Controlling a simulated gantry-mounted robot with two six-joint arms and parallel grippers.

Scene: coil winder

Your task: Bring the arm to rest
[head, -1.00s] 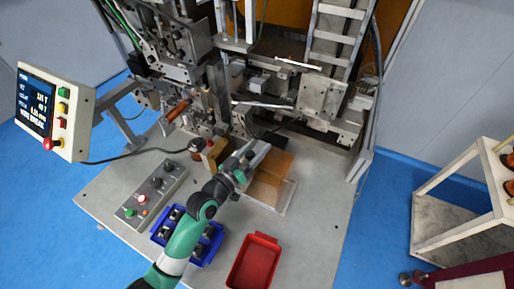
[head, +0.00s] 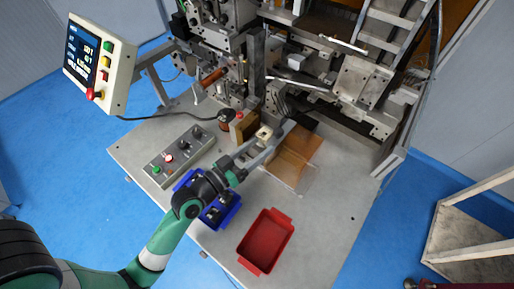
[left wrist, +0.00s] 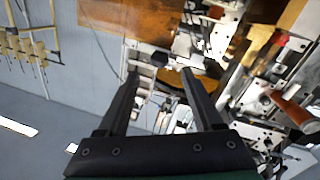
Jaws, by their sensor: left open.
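My left gripper (head: 272,138) reaches over the front of the coil winder (head: 300,72), above the grey worktable. Its two fingers are spread apart. A small pale block (head: 264,132) shows close to the upper fingertip; I cannot tell whether they touch. In the left wrist view the open fingers (left wrist: 160,75) have nothing gripped between them, with the machine and a round yellow-brown part (left wrist: 175,78) behind. My left arm crosses above the blue tray (head: 230,212) and hides part of it. My right gripper is not in view.
A red tray (head: 265,240) sits at the table's front. A button box (head: 180,155) lies left of the arm, and a control panel (head: 98,65) stands at upper left. The table's right side is clear.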

